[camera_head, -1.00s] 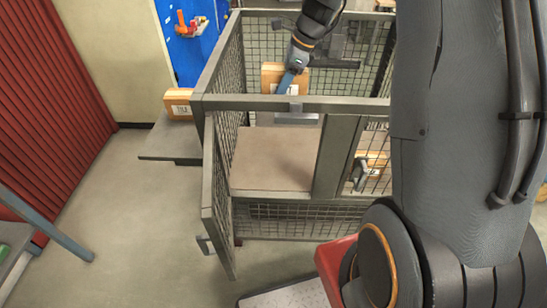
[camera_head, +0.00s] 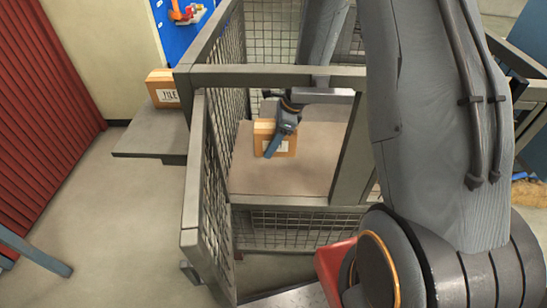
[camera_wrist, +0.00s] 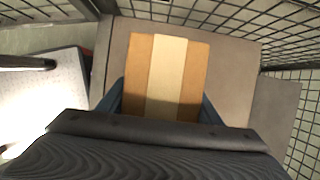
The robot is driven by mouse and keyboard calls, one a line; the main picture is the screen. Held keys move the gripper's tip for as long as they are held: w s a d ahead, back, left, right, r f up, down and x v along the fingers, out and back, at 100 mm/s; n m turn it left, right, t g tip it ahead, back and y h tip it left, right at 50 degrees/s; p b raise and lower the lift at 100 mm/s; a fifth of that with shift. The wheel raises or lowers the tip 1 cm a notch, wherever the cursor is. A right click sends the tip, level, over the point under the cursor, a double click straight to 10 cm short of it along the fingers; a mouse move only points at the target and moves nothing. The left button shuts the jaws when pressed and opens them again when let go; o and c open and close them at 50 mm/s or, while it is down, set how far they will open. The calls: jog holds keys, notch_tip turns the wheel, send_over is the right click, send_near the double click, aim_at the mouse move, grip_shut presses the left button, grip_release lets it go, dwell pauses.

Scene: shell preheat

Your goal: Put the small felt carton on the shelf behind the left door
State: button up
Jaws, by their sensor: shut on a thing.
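My gripper (camera_head: 281,141) is shut on a small orange-brown carton (camera_head: 262,136) inside the mesh cage. The carton's white label is partly covered by a blue finger, so I cannot read it. In the wrist view the carton (camera_wrist: 140,75) sits between the fingers, with a pale strip along its top. The brown shelf (camera_head: 325,160) lies under the carton; I cannot tell whether they touch. The left door (camera_head: 192,185), a mesh panel in a grey frame, stands open toward the front left.
A carton labelled TILE (camera_head: 160,90) rests on a grey side ledge (camera_head: 150,143) left of the cage. The cage's top bar (camera_head: 270,77) crosses above the opening, and a post (camera_head: 354,155) bounds it on the right. Bare shelf shows right of the carton.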

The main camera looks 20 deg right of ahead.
send_over(269, 166)
jog(key=d, duration=0.1)
jog(key=f, duration=0.5)
jog(key=shift+s+d+b, duration=0.15)
jog(key=shift+d+b, duration=0.05)
jog(key=shift+b, duration=0.1)
jog(key=shift+f, duration=1.8)
jog(key=shift+f+b, duration=0.1)
jog(key=shift+b, duration=0.2)
jog(key=o, duration=1.2)
jog(key=shift+f, duration=0.1)
jog(key=shift+o, duration=0.2)
jog(key=shift+a, duration=0.1)
jog(key=p+v, duration=0.1)
jog(key=v, duration=1.1)
jog(key=shift+p, duration=0.35)
